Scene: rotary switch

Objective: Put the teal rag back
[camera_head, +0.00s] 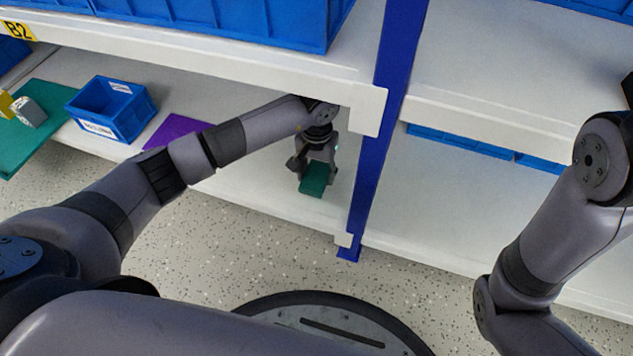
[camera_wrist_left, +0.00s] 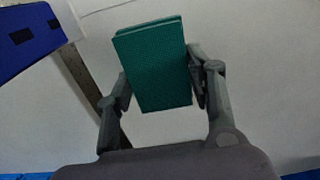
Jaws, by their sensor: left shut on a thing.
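The teal rag (camera_head: 314,180) is a flat, folded rectangle. My left gripper (camera_head: 316,165) is shut on it over the lower shelf, close to the blue upright. In the left wrist view the rag (camera_wrist_left: 155,62) sits between the two fingers of the left gripper (camera_wrist_left: 158,85), with its far end sticking out beyond them. I cannot tell whether the rag touches the shelf. My right arm shows at the right of the head view, but its gripper is out of view.
A blue upright (camera_head: 372,160) stands just right of the left gripper. The upper shelf (camera_head: 200,62) is above the arm. On the lower shelf are a small blue bin (camera_head: 128,118), a purple sheet (camera_head: 176,130) and a teal sheet (camera_head: 45,135).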

